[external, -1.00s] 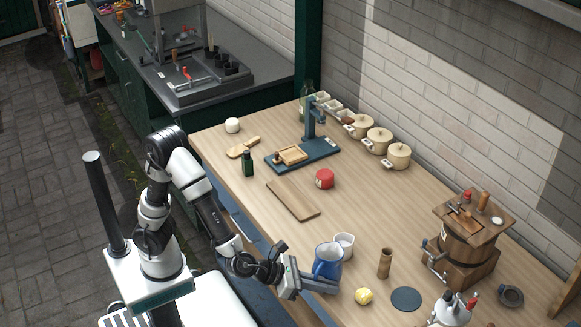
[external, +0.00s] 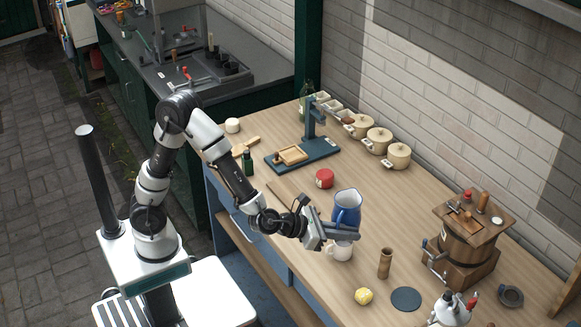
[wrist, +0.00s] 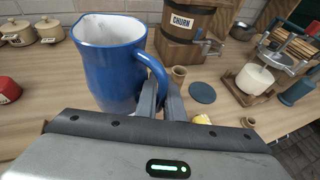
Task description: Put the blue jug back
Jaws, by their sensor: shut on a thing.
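The blue jug (external: 346,210) is upright in my gripper (external: 343,232), held above the worktop over the front middle of the bench. In the wrist view the blue jug (wrist: 112,76) shows its white inside and pouring lip. My fingers (wrist: 161,102) are shut at its handle, on the right side of the jug. A flat round dark blue mat (external: 406,299) lies bare on the bench to the right; it also shows in the wrist view (wrist: 202,92).
A wooden cylinder (external: 385,263) and a yellow lump (external: 364,296) are near the mat. The wooden churn (external: 468,243) stands behind at right. A red tin (external: 325,179) sits further left.

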